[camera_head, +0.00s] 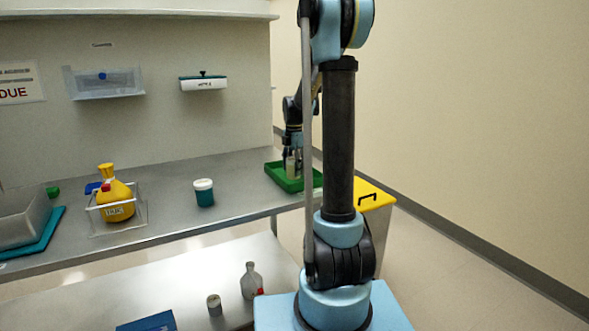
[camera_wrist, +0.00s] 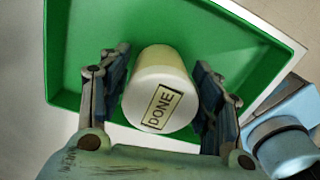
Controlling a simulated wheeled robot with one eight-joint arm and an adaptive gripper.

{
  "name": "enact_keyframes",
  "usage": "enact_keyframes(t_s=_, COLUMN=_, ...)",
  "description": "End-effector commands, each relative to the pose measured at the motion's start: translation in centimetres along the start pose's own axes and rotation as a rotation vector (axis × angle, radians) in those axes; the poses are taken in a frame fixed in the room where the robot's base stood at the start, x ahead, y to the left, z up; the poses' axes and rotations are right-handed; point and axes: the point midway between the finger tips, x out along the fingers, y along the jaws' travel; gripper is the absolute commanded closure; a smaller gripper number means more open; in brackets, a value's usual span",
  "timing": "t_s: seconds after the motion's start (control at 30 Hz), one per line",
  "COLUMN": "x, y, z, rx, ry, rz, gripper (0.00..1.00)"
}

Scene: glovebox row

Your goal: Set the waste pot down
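A pale cream pot with a label reading DONE (camera_wrist: 162,92) is between the fingers of my gripper (camera_wrist: 163,100) in the wrist view. The green tray (camera_wrist: 75,45) is behind and around the pot. In the head view my gripper (camera_head: 292,160) points down over the green tray (camera_head: 303,184) at the right end of the bench, with the pot (camera_head: 291,168) small between the fingers. I cannot tell whether the pot's base touches the tray floor.
A teal pot with a white lid (camera_head: 204,193) stands on the bench left of the tray. A yellow bottle (camera_head: 116,203) sits in a clear holder. A yellow-lidded bin (camera_head: 375,194) is beyond the bench's right end. A flask (camera_head: 251,281) and small jar (camera_head: 214,305) stand on the lower surface.

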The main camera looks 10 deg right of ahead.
Motion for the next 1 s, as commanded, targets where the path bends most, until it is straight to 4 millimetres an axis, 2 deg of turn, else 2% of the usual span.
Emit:
enact_keyframes(t_s=0.33, x=-0.1, y=0.0, z=0.0, rx=0.001, ry=0.0, rz=0.0, gripper=0.31)
enact_keyframes(t_s=0.47, x=-0.6, y=0.0, z=0.1, rx=0.001, ry=0.0, rz=0.0, gripper=0.31)
enact_keyframes(t_s=0.57, x=-1.7, y=-0.1, z=0.1, rx=0.001, ry=0.0, rz=0.0, gripper=0.31)
enact_keyframes(t_s=1.0, x=-9.3, y=-0.1, z=0.1, rx=0.002, ry=0.0, rz=0.0, gripper=0.31)
